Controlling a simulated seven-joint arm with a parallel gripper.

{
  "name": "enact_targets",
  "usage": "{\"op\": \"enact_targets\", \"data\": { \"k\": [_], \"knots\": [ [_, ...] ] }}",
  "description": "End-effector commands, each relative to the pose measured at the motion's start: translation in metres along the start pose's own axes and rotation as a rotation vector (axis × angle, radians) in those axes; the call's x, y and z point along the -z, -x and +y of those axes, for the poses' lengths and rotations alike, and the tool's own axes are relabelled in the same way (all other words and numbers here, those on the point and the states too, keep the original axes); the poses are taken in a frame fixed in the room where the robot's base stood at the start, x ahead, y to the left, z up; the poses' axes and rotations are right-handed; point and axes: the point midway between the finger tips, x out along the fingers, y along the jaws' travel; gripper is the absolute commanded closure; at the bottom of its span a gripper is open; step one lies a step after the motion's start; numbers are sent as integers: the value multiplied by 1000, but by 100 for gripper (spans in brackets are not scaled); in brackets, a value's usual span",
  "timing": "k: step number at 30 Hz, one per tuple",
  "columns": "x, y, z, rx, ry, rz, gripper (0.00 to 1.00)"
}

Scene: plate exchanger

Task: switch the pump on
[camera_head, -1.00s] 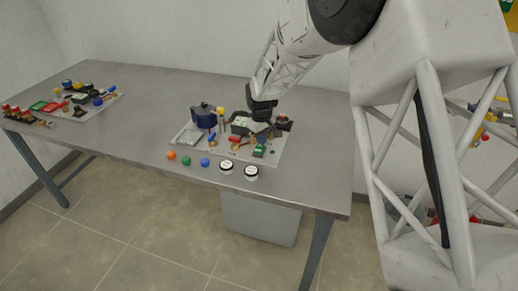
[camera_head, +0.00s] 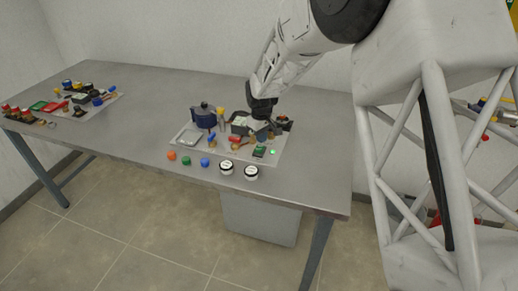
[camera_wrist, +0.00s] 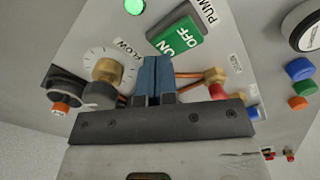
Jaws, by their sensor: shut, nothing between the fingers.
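The pump switch is a green rocker marked ON and OFF (camera_wrist: 176,39) beside the PUMP label in the wrist view. In the head view it is small and dark (camera_head: 259,153) on the right-hand board. A round lamp (camera_wrist: 134,6) near the switch glows bright green; it also shows lit in the head view (camera_head: 273,152). My gripper (camera_wrist: 155,62) is shut and empty, with its blue fingertips close to the ON end of the switch. I cannot tell whether they touch it. Which end of the rocker is down is not clear.
A FLOW dial with a brass knob (camera_wrist: 107,71) sits left of my fingers. A brass fitting with a red part (camera_wrist: 215,78) sits right. Coloured caps (camera_head: 186,160) and two white round gauges or lids (camera_head: 251,172) lie along the table front. Another board (camera_head: 110,103) stands far left.

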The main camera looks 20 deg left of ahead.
Motion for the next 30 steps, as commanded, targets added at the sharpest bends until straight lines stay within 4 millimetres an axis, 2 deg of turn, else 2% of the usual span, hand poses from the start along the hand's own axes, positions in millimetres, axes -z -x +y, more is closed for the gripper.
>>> {"op": "enact_targets", "data": {
  "k": [30],
  "knots": [
    [0, 54, 0, -1, 0, 1, 100]
  ]
}}
